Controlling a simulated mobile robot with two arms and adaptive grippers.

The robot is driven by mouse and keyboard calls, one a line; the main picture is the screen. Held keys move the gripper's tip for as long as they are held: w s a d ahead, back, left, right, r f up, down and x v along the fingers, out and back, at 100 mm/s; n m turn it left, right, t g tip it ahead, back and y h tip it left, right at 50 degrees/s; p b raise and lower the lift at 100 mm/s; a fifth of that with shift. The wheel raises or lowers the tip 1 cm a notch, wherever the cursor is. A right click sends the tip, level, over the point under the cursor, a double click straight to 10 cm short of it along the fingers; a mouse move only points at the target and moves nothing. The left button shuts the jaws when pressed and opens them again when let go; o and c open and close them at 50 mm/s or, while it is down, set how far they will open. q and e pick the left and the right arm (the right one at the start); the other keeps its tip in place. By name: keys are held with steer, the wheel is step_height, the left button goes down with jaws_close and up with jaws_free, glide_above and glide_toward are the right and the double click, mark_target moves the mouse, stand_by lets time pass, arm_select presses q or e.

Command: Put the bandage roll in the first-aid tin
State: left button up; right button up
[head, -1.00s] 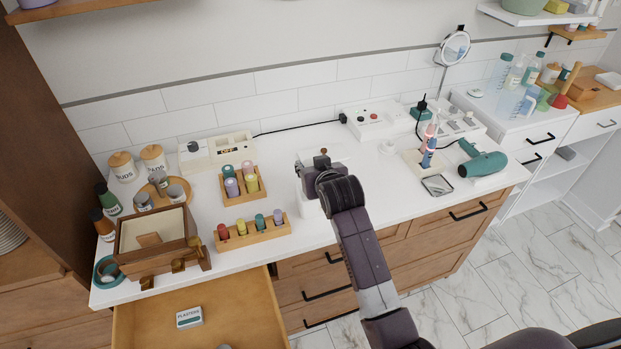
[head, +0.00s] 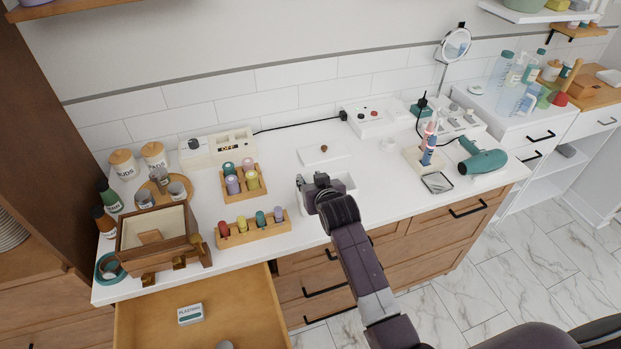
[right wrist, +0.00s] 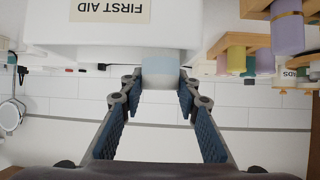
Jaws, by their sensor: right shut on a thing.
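The first-aid tin is the white open box (head: 346,184) near the counter's front edge; its FIRST AID label (right wrist: 111,10) shows upside down in the right wrist view. Its white lid (head: 323,154) with a brown knob lies flat behind it. My right gripper (head: 316,184) is at the tin's left part in the head view. It is shut on the bandage roll (right wrist: 160,70), a pale white and blue cylinder between the fingertips, overlapping the tin's rim in the right wrist view. In the head view the roll is hidden. My left gripper is not in view.
Left of the tin stand a wooden rack of small bottles (head: 252,229), another rack (head: 243,186) and an open wooden box (head: 157,239). An open drawer (head: 245,315) with a plasters box (head: 190,313) juts out at front left. Right of the tin, the counter has free room.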

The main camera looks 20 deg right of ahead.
steer(key=shift+f, duration=0.3)
steer(key=o, duration=0.9)
steer(key=shift+o, duration=0.2)
steer(key=shift+r, duration=0.65)
steer(key=b+v, duration=0.1)
steer(key=v, duration=1.1)
